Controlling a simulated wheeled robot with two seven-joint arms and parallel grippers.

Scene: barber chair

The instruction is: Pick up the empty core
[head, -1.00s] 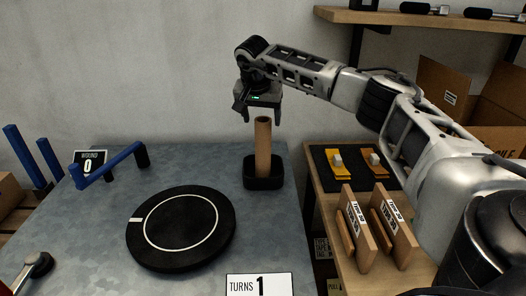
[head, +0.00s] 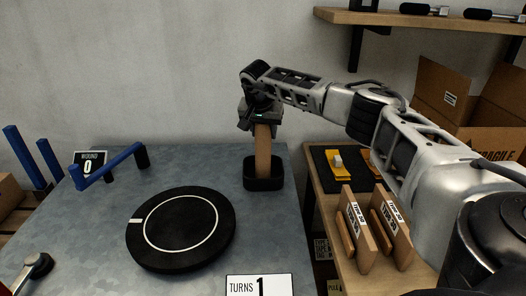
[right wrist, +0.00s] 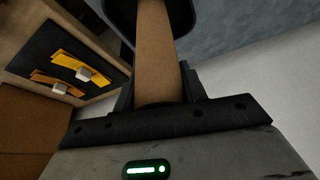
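The empty core (head: 263,152) is a plain brown cardboard tube. It stands upright in a black square holder (head: 263,181) at the back right of the grey table. My right gripper (head: 262,130) is over the core's top end, pointing down. In the right wrist view, its two dark fingers flank the core (right wrist: 158,50) closely on both sides with no clear gap, so it looks shut on the core. The holder also shows in the right wrist view (right wrist: 185,22). The core's lower end is hidden in the holder. My left gripper is not in view.
A black round turntable (head: 180,229) lies on the table, left of the holder. A blue bar handle (head: 110,166) stands at the back left. A side table holds wooden blocks (head: 355,228) and a black mat with yellow pieces (head: 338,166). A cardboard box (head: 460,110) is at right.

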